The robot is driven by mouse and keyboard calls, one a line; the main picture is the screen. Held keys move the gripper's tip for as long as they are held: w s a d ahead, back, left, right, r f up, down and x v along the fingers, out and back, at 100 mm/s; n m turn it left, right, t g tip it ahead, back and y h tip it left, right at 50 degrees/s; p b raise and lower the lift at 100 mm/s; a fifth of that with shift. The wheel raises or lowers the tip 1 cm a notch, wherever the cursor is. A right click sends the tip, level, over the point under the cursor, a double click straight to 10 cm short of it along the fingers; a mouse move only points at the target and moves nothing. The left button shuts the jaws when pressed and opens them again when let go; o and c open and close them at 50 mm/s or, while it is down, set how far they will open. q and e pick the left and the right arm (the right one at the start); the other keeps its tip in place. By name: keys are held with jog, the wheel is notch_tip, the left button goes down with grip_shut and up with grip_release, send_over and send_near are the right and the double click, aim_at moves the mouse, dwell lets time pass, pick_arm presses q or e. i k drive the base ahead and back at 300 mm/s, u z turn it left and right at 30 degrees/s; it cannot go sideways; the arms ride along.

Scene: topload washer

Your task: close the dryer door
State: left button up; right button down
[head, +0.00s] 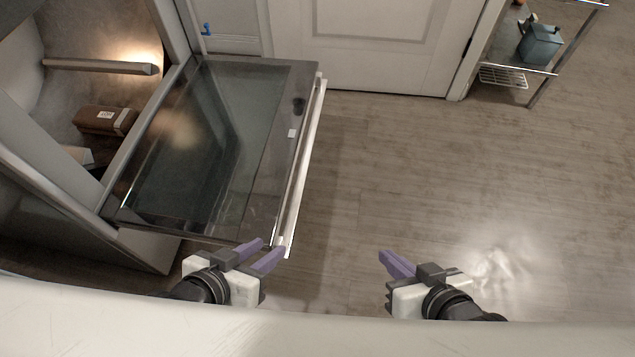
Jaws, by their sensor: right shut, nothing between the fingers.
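The dryer door (215,150) is a dark glass panel in a grey frame. It stands wide open, reaching out to the right from the appliance body (60,185) at the left. A long pale bar (305,165) runs along its outer right edge. My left gripper (272,246) is at the near right corner of the door, its two purple fingers apart with nothing seen between them. Its fingertips overlap the corner and the bar's end in the picture; I cannot tell whether they touch. My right gripper (384,255) is shut and empty over the floor, right of the door.
Inside the open appliance are a brown box (105,120) and a lit bar (100,67). A white panelled door (365,45) stands behind. A shelf rack (515,65) with a blue-grey container (540,43) is at the back right. The wooden floor (450,170) is clear.

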aim_at(216, 164)
jog(key=k, duration=0.75)
jog(key=u, duration=0.65)
jog(key=i, duration=1)
jog(key=u, duration=0.05)
